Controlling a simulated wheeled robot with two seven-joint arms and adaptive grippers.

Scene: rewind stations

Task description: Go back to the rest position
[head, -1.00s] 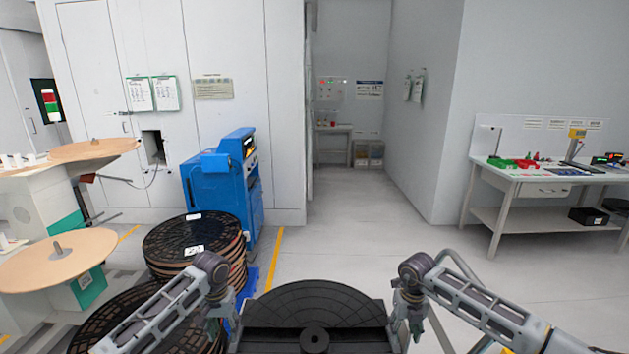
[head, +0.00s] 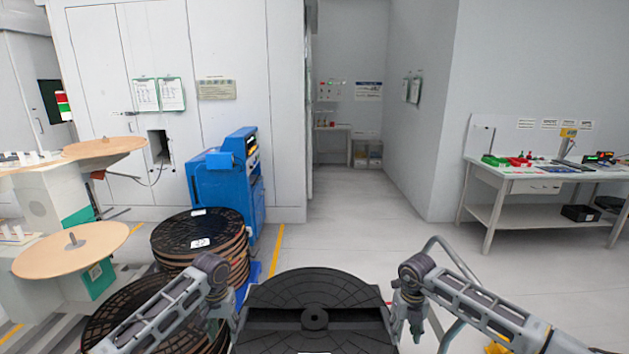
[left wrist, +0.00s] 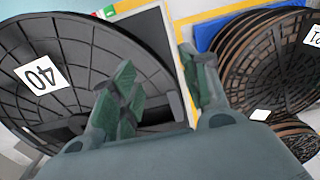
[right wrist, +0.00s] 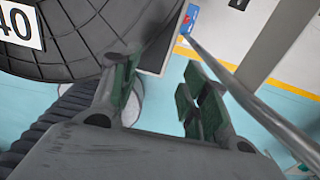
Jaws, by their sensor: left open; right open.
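My left gripper (head: 222,322) hangs beside the left edge of a black reel (head: 318,288) in front of me. My right gripper (head: 408,325) hangs beside its right edge. In the left wrist view the left gripper's green-padded fingers (left wrist: 160,85) are apart with nothing between them; the reel (left wrist: 85,60), with a label reading 40, lies behind them. In the right wrist view the right gripper's fingers (right wrist: 158,92) are also apart and empty, with the reel (right wrist: 105,35) at upper left. Whether either gripper touches the reel's rim is hard to tell.
Stacks of black reels (head: 200,232) stand at left, one labelled 22. Behind them is a blue machine (head: 228,180). A workbench (head: 540,183) stands at right. The floor ahead is clear (head: 350,225).

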